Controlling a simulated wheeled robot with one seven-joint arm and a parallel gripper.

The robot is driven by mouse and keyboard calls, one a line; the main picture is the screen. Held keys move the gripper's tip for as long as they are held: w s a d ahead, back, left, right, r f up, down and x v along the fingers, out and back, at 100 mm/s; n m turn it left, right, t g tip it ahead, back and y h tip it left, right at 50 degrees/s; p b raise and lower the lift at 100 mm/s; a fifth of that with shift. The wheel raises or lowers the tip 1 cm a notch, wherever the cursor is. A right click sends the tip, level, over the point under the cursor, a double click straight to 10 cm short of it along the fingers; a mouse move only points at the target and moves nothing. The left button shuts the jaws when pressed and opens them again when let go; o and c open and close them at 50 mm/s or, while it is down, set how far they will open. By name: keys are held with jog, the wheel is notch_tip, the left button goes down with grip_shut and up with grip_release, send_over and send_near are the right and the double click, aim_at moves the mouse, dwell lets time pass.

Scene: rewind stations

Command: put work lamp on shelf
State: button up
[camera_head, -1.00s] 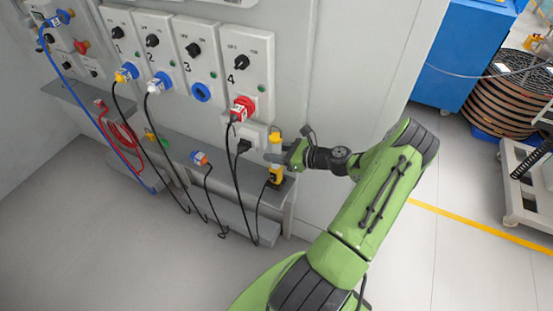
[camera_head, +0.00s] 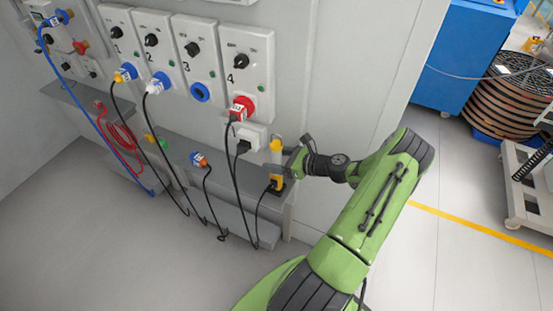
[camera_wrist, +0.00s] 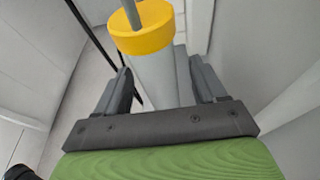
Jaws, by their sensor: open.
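My gripper (camera_head: 283,168) is at the lamp's right side in the head view. In the wrist view my gripper (camera_wrist: 163,80) is open, with one dark finger on each side of the pale body. The fingers show gaps to the body. The lamp's foot is partly hidden by the gripper.
A blue-and-orange connector (camera_head: 199,159) lies on the shelf further left. The wall stands close behind. Floor in front is clear.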

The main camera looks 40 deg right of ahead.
jog(key=p+v, duration=0.2)
jog(key=v, duration=1)
jog(key=shift+r, duration=0.2)
